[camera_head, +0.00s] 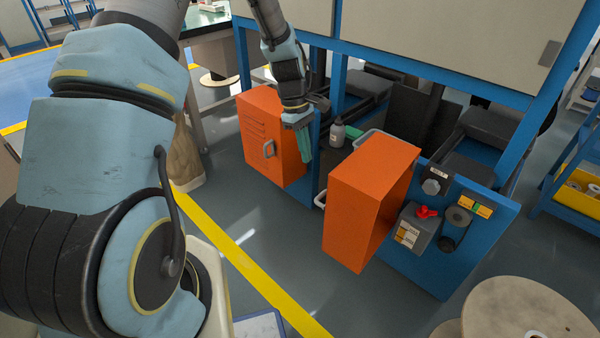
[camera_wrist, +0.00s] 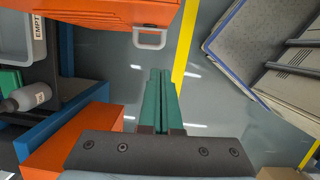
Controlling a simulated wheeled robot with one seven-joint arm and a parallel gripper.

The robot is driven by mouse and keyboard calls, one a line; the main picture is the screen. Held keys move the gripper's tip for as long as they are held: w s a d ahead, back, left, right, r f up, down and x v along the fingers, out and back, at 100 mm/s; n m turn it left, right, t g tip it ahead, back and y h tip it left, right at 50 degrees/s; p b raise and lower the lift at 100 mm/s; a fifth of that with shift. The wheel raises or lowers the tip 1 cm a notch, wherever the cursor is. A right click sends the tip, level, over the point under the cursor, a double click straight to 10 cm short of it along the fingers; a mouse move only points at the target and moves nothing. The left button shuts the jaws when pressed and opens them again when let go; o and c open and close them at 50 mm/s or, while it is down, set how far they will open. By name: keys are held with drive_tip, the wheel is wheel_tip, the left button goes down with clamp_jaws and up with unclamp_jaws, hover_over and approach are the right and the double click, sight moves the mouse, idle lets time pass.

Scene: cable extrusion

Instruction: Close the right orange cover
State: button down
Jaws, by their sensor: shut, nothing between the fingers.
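The right orange cover (camera_head: 358,205) stands swung out from the blue machine frame, with an open gap behind its left side. In the wrist view it fills the top edge (camera_wrist: 110,10), with its grey handle (camera_wrist: 149,38) sticking out below it. My gripper (camera_head: 304,150) points down just right of the left cover, left of the right cover. Its green fingers (camera_wrist: 158,100) are shut and empty, apart from the handle.
A grey bottle (camera_head: 337,134) and a grey bin (camera_wrist: 18,40) lie inside the open bay. A grey box with a red knob (camera_head: 422,212) is on the blue panel right of the right cover. A wooden spool (camera_head: 525,310) stands at the front right. Floor before the covers is clear.

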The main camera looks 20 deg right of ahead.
drive_tip(key=s+d+f, duration=0.1)
drive_tip(key=f, duration=0.2)
drive_tip(key=s+d+f, duration=0.1)
drive_tip(key=s+f, duration=0.1)
drive_tip(key=f, duration=0.1)
drive_tip(key=s+d+f, duration=0.1)
drive_tip(key=f, duration=0.2)
drive_tip(key=shift+s+f, duration=0.1)
drive_tip(key=shift+s, duration=0.2)
drive_tip(key=shift+s+d, duration=0.2)
drive_tip(key=shift+s, duration=0.2)
drive_tip(key=shift+s, duration=0.1)
